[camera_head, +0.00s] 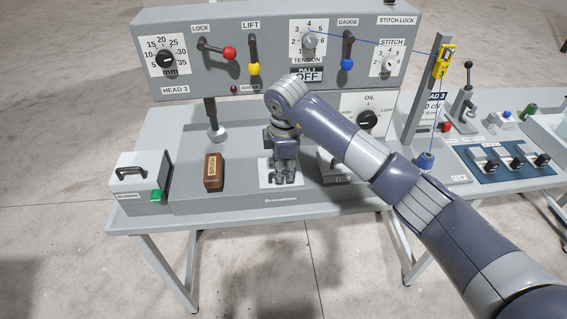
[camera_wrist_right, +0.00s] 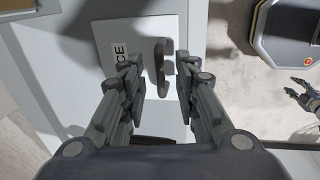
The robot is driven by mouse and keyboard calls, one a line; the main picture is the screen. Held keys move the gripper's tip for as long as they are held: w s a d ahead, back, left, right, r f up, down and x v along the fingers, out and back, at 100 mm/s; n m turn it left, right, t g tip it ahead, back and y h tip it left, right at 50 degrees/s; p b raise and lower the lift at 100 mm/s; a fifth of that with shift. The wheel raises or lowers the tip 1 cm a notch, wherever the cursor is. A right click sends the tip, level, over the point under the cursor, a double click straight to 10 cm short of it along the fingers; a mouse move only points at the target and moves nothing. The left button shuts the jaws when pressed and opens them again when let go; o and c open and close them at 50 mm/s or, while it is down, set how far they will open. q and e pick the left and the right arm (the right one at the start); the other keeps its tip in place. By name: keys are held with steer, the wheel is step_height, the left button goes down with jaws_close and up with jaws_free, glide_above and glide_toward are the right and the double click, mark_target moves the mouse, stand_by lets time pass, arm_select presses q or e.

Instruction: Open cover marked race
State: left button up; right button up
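The cover marked race (camera_head: 266,180) is a pale flat plate on the front of the grey machine bed, partly hidden under my right gripper (camera_head: 285,178). In the right wrist view the white cover (camera_wrist_right: 104,34) shows the letters "CE" of its label and a dark bar handle (camera_wrist_right: 159,68). The handle lies between the two spread fingers of my right gripper (camera_wrist_right: 160,78), with gaps visible on both sides. My left gripper (camera_wrist_right: 302,92) shows small at the right edge of the wrist view, away from the machine, its fingers apart.
A brown block (camera_head: 213,172) stands left of the cover. A white bobbin box (camera_head: 139,172) with a black handle is at the far left. An oil box (camera_head: 335,165) is just right, partly behind my arm. The control panel (camera_head: 278,50) with levers and knobs overhangs behind.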

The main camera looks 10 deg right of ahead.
steer(key=shift+f, duration=0.15)
jaws_close()
